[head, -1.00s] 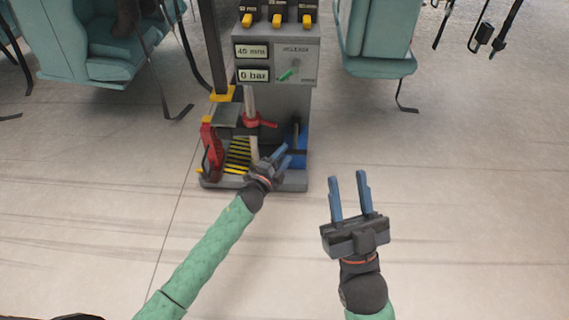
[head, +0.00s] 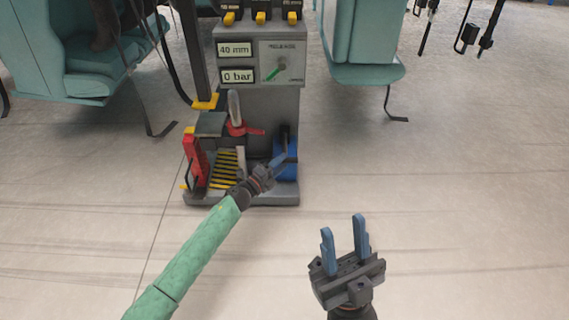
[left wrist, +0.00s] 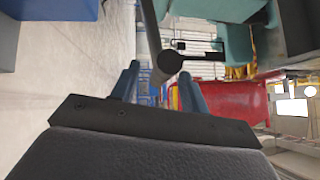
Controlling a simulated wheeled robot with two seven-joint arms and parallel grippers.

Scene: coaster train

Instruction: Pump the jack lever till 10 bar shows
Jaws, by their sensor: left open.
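The grey jack unit (head: 262,115) stands on the floor at upper centre in the head view. Its screens read 40 mm (head: 234,49) and 0 bar (head: 238,76). A green release pointer (head: 277,70) sits beside them. My left gripper (head: 279,162) is low at the unit's front, next to the blue cylinder (head: 289,165). In the left wrist view my left gripper (left wrist: 162,85) is open, with the dark round end of a bar (left wrist: 168,62), likely the jack lever, between its fingers; contact is unclear. My right gripper (head: 344,245) is open and empty.
A red part (head: 196,160) and a yellow-black striped plate (head: 226,170) are at the unit's left. Teal seats (head: 368,45) stand behind on both sides. The floor at right is clear.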

